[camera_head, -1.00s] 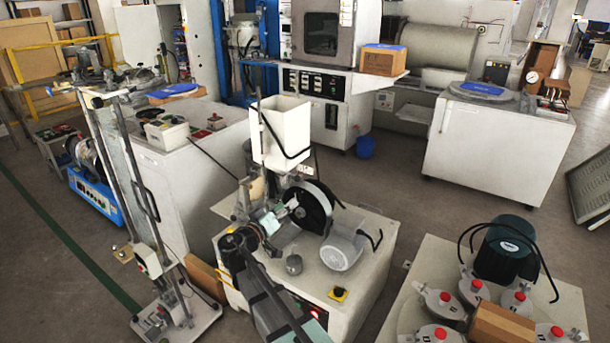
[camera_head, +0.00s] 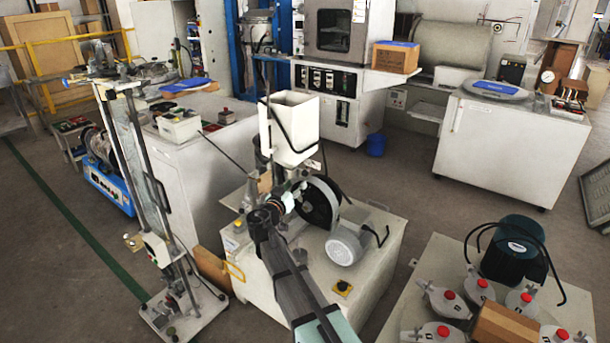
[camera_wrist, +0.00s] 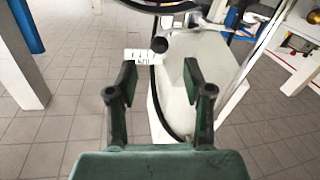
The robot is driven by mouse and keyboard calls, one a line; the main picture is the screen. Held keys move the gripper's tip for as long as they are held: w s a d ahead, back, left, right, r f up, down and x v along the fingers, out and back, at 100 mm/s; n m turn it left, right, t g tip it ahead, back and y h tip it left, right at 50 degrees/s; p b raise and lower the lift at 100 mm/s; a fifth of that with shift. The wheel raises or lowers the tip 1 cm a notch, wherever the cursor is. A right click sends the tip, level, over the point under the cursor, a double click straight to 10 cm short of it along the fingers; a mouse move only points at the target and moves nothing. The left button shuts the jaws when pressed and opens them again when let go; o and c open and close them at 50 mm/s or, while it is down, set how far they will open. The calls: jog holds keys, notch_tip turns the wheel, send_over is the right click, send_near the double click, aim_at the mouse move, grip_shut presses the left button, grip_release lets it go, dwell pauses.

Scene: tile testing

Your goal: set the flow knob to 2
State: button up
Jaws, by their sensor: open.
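A small dark round knob (camera_wrist: 159,45), which looks like the flow knob, shows in the wrist view beside a white label plate (camera_wrist: 142,55) with marks too small to read. My gripper (camera_wrist: 157,82) is open and empty. Its two dark green fingers stand apart, below the knob in the picture, with the knob roughly between their lines and not touched. In the head view a white hopper (camera_head: 292,128) stands above the grinding machine with a dark wheel (camera_head: 318,203). My arm reaches to just below the hopper. The knob and its setting cannot be made out there.
A black cable (camera_wrist: 154,105) hangs down behind the fingers in the wrist view. A tall metal stand (camera_head: 155,200) is to the left. Tiled floor (camera_wrist: 65,110) shows around.

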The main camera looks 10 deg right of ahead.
aim_at(305, 174)
jog(key=x, duration=0.8)
jog(key=shift+w+d, duration=0.15)
jog(key=shift+w, duration=0.15)
grip_shut()
